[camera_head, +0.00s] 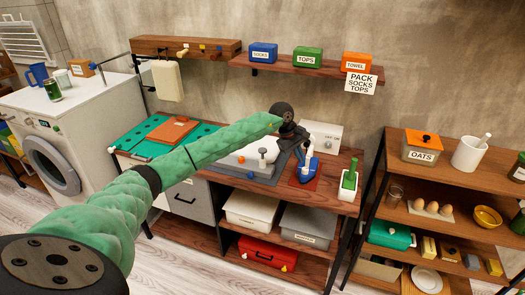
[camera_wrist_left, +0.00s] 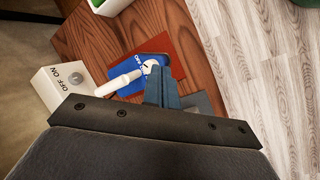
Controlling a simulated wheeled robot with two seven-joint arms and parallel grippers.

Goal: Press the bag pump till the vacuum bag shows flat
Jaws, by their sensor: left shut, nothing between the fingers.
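The blue bag pump (camera_head: 305,172) with a white upper part stands on a red mat at the right of the wooden counter. In the left wrist view, its blue base (camera_wrist_left: 124,88) and white handle (camera_wrist_left: 118,83) show. My left gripper (camera_head: 299,155) is shut and empty, pointing down beside the pump's top. In the left wrist view, its closed fingertips (camera_wrist_left: 157,72) are at the round white end of the handle; I cannot tell whether they touch. A pale thing (camera_head: 228,163), perhaps the vacuum bag, lies left of the pump, partly behind my arm. My right gripper is out of view.
A white OFF/ON box (camera_head: 327,136) stands behind the pump, and also shows in the left wrist view (camera_wrist_left: 53,92). A white holder with a green item (camera_head: 348,184) stands at the counter's right end. A shelf with several boxes (camera_head: 310,64) hangs above.

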